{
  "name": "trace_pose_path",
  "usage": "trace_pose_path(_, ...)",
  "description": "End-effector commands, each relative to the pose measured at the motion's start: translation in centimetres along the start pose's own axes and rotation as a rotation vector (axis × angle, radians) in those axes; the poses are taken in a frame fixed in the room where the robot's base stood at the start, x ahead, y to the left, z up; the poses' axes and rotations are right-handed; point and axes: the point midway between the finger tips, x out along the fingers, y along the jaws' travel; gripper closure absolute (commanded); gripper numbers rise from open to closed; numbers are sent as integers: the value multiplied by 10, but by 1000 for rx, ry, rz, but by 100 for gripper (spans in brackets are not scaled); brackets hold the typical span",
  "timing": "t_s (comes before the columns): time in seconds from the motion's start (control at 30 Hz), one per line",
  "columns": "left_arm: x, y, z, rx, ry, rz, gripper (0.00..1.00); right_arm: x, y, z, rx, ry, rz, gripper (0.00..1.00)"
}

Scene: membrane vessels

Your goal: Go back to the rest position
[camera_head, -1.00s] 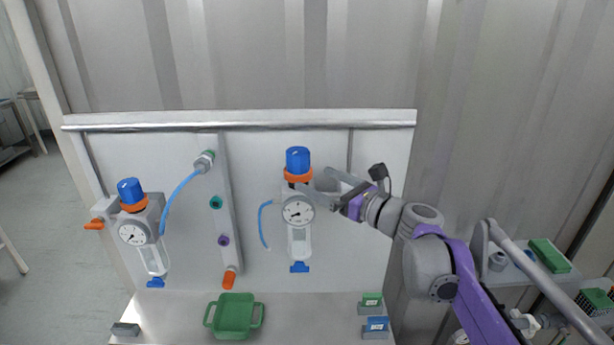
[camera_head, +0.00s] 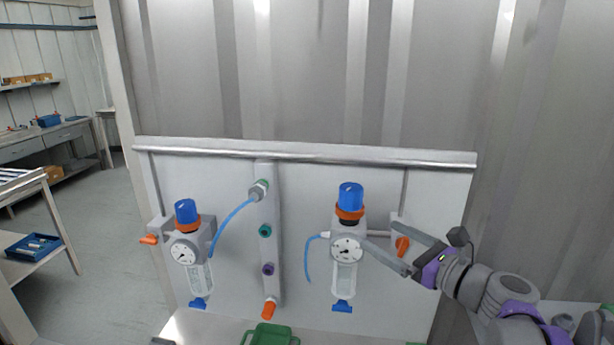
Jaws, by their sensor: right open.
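My right gripper (camera_head: 381,233) comes in from the right, open, in front of the right side of the white panel (camera_head: 310,205). Its lower finger reaches close to the right regulator (camera_head: 346,249), which has a blue knob (camera_head: 350,196), an orange ring, a gauge and a clear bowl. An orange valve handle (camera_head: 402,246) shows between the fingers; I cannot tell whether they touch it. Nothing is held in the fingers. My left gripper is out of view.
A second regulator (camera_head: 187,247) with a blue hose (camera_head: 231,225) is on the left. A manifold bar (camera_head: 268,215) with coloured ports stands between them. A green tray (camera_head: 270,336) is cut off at the bottom. Workbenches stand far left; the space above the panel is clear.

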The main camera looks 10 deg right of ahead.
Motion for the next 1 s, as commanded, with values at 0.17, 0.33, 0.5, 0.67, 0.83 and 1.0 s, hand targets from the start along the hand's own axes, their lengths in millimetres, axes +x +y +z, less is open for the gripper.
trace_pose_path(0.17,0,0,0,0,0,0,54,-5,73,-68,-408,210,159,0)
trace_pose_path(0.33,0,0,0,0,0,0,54,-43,145,-160,-1014,425,453,0)
trace_pose_path(0.5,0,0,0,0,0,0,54,-100,182,-240,-1619,545,822,0)
trace_pose_path(0.67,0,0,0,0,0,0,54,-147,189,-288,-2068,576,1153,0)
trace_pose_path(0.83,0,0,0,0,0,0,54,-171,185,-309,-2312,572,1363,0)
trace_pose_path(1.0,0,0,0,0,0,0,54,-176,183,-312,-2363,571,1412,0)
